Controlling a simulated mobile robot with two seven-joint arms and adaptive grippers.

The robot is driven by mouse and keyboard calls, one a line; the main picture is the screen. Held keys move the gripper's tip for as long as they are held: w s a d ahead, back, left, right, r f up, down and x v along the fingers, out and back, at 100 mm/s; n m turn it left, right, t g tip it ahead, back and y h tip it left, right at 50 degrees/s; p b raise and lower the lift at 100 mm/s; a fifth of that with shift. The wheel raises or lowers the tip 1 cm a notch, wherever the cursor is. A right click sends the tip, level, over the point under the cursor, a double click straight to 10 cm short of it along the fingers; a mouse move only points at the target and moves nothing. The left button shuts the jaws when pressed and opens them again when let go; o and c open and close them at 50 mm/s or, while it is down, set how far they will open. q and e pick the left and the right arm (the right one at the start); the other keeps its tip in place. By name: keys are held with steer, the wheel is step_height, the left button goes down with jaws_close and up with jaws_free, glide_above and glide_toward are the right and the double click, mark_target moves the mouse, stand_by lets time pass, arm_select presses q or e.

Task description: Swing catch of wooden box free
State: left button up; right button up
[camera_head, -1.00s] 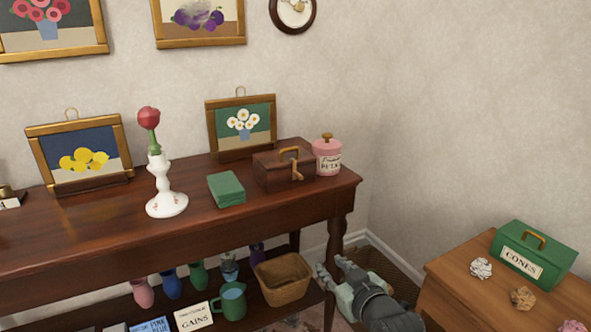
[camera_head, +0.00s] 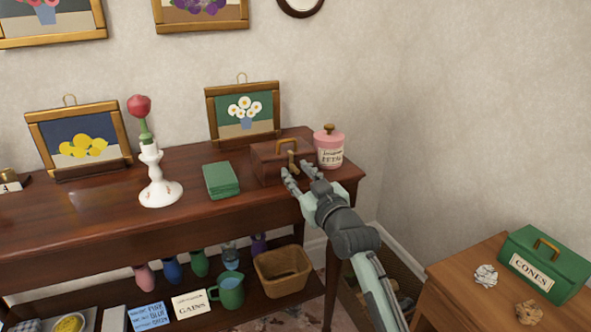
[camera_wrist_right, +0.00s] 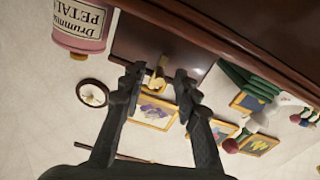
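The brown wooden box (camera_head: 268,163) sits on the dark wooden table, with a brass handle and a brass catch (camera_head: 292,164) on its front. My right gripper (camera_head: 302,177) is just in front of the box, its fingers apart near the catch. In the right wrist view the box (camera_wrist_right: 140,45) lies beyond the fingertips, and the brass catch (camera_wrist_right: 156,82) shows between the two open fingers (camera_wrist_right: 157,78). I cannot tell whether a finger touches the catch. My left gripper is not in view.
A pink jar (camera_head: 329,148) stands close to the box's right side. A green CONES box (camera_head: 543,263) stands on the lower table at right.

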steer(key=shift+x, duration=0.9)
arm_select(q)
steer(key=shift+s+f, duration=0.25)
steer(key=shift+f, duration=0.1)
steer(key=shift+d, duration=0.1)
arm_select(e)
steer(key=shift+d, duration=0.1)
jaws_close()
steer(key=shift+f, duration=0.1)
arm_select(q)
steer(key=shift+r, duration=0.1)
arm_select(e)
steer(key=shift+f, duration=0.1)
